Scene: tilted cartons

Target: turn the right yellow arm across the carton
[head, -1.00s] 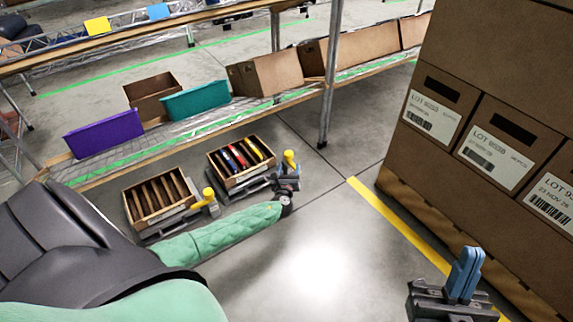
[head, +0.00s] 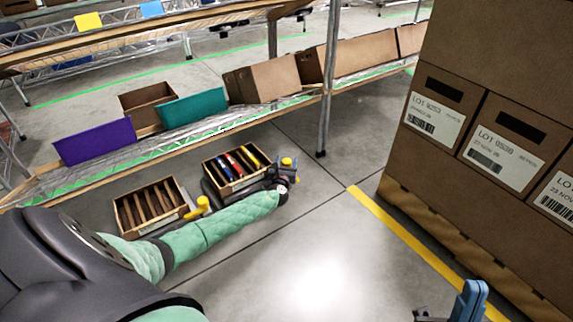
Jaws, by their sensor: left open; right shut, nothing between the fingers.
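Two wooden cartons stand on the floor below the shelf. The left carton (head: 130,215) holds dark upright dividers, and the right carton (head: 213,176) holds red, blue and yellow items. The right yellow arm (head: 288,161) shows only as a small yellow piece at the right carton's right side. My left gripper (head: 283,170) is right at it, open; its fingers are small here, and contact cannot be told. The left yellow arm (head: 202,204) is beside the left carton, partly behind my green sleeve. My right gripper (head: 468,300) is shut and empty at the bottom right, partly cut off.
A shelf with a purple bin (head: 95,142), a teal bin (head: 194,108) and cardboard boxes (head: 262,79) runs behind the cartons. Its metal post (head: 327,90) stands right of them. Stacked labelled boxes (head: 500,140) fill the right. The middle floor is clear.

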